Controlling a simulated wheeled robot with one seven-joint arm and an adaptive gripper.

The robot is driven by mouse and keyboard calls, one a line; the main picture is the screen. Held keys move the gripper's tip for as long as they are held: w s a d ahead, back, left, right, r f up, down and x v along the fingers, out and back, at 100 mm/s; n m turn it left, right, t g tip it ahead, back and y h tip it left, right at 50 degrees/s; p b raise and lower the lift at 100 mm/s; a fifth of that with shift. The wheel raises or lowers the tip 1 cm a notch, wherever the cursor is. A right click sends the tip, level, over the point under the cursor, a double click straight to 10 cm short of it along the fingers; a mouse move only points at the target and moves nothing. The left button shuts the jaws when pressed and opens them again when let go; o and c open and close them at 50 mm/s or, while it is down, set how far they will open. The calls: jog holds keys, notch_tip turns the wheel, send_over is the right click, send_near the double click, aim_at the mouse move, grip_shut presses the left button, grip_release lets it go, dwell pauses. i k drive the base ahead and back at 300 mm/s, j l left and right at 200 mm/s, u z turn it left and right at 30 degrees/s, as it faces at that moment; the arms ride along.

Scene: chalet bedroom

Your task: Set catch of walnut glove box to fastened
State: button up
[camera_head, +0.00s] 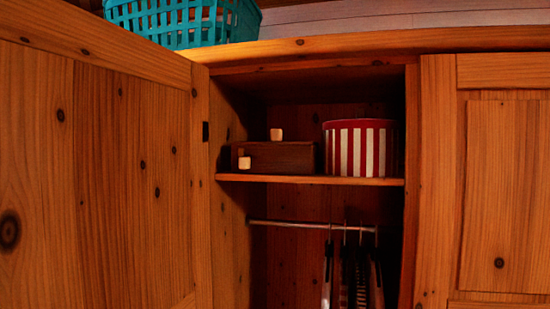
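The walnut glove box (285,157) is a low dark brown box on the shelf inside the open wardrobe, at the left end of the shelf. A small pale block (244,163) sits on its front face near the left end. Another pale block (276,134) stands up at its top edge. I cannot tell which of these is the catch or whether it is fastened. The lid seam is too dark to make out. My gripper is not in view.
A red and white striped round box (360,148) stands right of the walnut box on the shelf (310,180). Below, clothes (360,275) hang from a rail (290,224). The wardrobe door (100,160) stands open at left. A teal basket (185,22) is on top.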

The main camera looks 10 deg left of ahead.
aim_at(244, 160)
jog(key=i+j+u, duration=0.65)
jog(key=i, duration=0.15)
jog(key=i+j+u, duration=0.1)
jog(key=i+u, duration=0.25)
jog(key=i, duration=0.1)
